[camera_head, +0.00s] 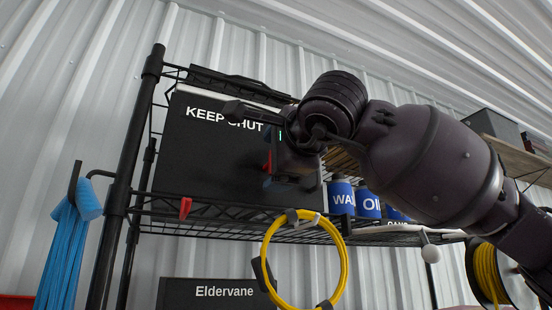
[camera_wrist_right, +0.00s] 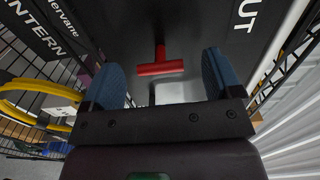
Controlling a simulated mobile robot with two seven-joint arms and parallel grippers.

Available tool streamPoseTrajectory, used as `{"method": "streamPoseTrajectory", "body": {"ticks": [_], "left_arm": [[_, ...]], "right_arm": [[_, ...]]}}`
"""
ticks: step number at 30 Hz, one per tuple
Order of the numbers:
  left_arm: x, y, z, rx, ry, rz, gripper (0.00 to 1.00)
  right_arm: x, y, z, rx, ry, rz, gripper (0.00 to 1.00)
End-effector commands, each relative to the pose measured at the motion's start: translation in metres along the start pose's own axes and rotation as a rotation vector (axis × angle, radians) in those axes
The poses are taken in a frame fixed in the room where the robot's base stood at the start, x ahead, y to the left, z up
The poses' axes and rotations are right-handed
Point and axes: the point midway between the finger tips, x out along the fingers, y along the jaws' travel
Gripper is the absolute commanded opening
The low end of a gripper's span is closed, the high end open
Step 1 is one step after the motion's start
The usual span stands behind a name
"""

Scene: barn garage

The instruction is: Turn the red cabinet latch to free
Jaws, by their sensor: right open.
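The red cabinet latch (camera_wrist_right: 160,68) shows in the right wrist view as a T-shaped handle on the dark cabinet front. In the head view the black cabinet (camera_head: 215,150) marked "KEEP SHUT" stands on a wire rack shelf. A sliver of red (camera_head: 267,161) shows there beside my right gripper (camera_head: 277,165), which hides most of the latch. In the wrist view my right gripper (camera_wrist_right: 162,76) is open, with one blue-padded finger on each side of the latch. The latch appears between the fingers; I see no contact. My left gripper is not in view.
A small red piece (camera_head: 185,207) hangs at the shelf edge. A yellow coiled hose (camera_head: 341,262) hangs below the shelf, and blue cans (camera_head: 368,203) stand right of the cabinet. A black "Eldervane" box (camera_head: 215,294) sits lower. Blue straps (camera_head: 66,255) hang at left.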

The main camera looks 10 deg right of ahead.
Motion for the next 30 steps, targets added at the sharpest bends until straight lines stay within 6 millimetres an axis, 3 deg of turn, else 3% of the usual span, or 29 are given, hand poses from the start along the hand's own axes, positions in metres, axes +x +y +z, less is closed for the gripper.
{"method": "streamPoseTrajectory", "body": {"ticks": [8,21,30], "left_arm": [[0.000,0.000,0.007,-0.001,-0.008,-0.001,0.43],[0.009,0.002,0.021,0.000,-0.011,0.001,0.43],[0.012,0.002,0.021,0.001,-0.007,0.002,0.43]], "right_arm": [[-0.013,0.000,0.000,0.001,0.000,-0.002,0.85],[-0.087,0.001,0.000,0.000,0.000,-0.002,0.85],[-0.108,0.000,0.000,0.001,0.000,0.000,0.85]]}}
